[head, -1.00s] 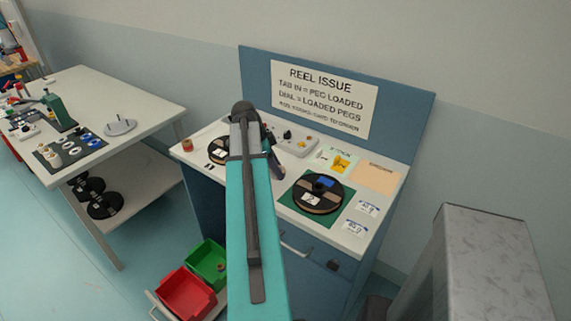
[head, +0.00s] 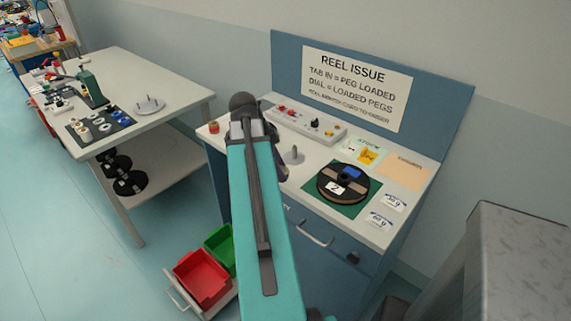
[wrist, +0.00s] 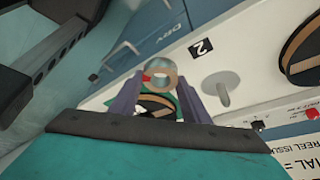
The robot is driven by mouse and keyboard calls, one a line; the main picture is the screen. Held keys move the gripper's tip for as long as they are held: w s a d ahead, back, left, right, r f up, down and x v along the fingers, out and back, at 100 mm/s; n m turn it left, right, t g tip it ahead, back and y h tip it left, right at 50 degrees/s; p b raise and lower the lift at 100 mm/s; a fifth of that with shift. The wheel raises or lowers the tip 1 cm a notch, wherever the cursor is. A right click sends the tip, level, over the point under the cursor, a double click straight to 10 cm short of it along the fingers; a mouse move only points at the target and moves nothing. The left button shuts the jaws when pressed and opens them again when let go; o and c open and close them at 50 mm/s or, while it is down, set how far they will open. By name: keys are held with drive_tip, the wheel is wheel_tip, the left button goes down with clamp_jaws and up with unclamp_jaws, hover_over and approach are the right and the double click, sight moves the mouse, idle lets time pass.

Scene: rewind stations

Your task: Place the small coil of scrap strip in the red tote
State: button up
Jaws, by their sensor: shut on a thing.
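A small brown-grey ring, which looks like the coil of scrap strip (wrist: 172,75), sits between the fingertips of my gripper (wrist: 160,80) in the wrist view. My gripper is shut on it, above the white bench top. In the head view my arm hides the coil and most of the gripper. The red tote (head: 204,275) stands low at the left of the blue cabinet, open and apparently empty. My gripper is well above it and to its right.
A green tote (head: 221,246) stands directly behind the red one, partly hidden by my arm. The bench holds a bare peg (head: 294,155), a reel (head: 342,184) on a green mat and a small brown roll (head: 214,128). A white table (head: 150,70) stands at left.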

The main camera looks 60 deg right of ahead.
idle(0.4)
drive_tip(key=shift+w, duration=0.1)
drive_tip(key=shift+w, duration=0.2)
drive_tip(key=w+a+r+n+t+h, duration=0.1)
drive_tip(key=w+a+r+n+t, duration=0.15)
drive_tip(key=w+a+n, duration=0.85)
drive_tip(key=w+a+r+n+t+h, duration=0.1)
drive_tip(key=w+a+r+n+t, duration=0.2)
drive_tip(key=w+a, duration=0.9)
drive_tip(key=w+a+r+n+t+y, duration=0.1)
drive_tip(key=w+a+r+n+y, duration=0.1)
drive_tip(key=w+a+n, duration=0.6)
drive_tip(key=w+a+r+n+t+y, duration=0.2)
drive_tip(key=w+a+n, duration=0.5)
drive_tip(key=a, duration=1.1)
drive_tip(key=shift+w+a+r+n, duration=0.2)
drive_tip(key=shift+w+a+n, duration=0.2)
drive_tip(key=shift+w, duration=0.15)
